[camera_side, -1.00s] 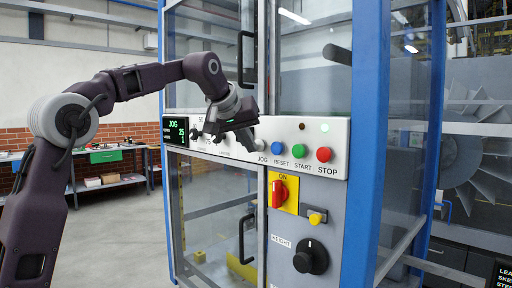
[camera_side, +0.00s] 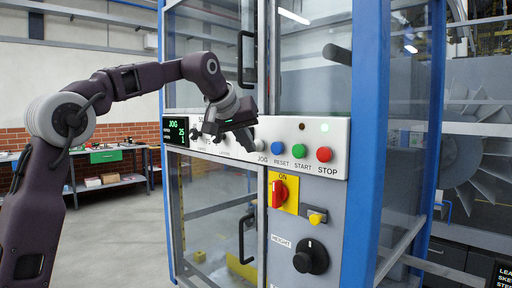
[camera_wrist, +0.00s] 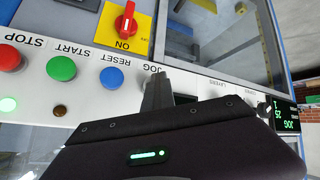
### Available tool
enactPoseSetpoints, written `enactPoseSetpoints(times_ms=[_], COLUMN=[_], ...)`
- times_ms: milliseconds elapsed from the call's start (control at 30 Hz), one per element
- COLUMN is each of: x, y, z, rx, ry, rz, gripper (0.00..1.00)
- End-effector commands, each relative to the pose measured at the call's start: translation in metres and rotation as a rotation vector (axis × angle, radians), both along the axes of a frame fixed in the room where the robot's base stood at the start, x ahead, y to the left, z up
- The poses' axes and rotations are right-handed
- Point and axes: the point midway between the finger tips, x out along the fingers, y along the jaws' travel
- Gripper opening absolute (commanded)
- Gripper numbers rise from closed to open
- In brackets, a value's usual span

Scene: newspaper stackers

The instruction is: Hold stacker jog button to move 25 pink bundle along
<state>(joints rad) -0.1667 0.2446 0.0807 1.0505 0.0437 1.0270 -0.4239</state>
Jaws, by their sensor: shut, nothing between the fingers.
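The stacker's white control panel (camera_side: 342,163) runs across the machine's front. My gripper (camera_side: 250,143) is shut and empty, with its fingertips at the panel by the JOG label (camera_side: 263,160). In the wrist view my gripper's finger (camera_wrist: 157,90) points at the panel just beside the JOG label (camera_wrist: 151,68). The jog button is mostly hidden behind the fingers, so I cannot tell how far it is pressed. The display (camera_side: 175,132) reads JOG in green, with 25 and 1 below. I cannot make out a pink bundle behind the glass.
Right of the jog position are the blue RESET (camera_side: 278,149), green START (camera_side: 299,151) and red STOP (camera_side: 324,154) buttons. Below are a red switch (camera_side: 279,192) on a yellow plate and a black HEIGHT knob (camera_side: 311,257). Door handles (camera_side: 246,240) stick out nearby.

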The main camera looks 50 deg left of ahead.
Motion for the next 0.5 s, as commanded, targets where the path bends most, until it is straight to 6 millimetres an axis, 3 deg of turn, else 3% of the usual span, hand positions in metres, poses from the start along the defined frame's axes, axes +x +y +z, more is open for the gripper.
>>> enactPoseSetpoints(times_ms=[233,500], x=[-0.014,-0.015], y=[0.0,0.0], z=[0.0,0.0], rx=[-0.001,0.0], ry=[-0.001,0.0], rz=[-0.001,0.0], gripper=[0.0,0.0])
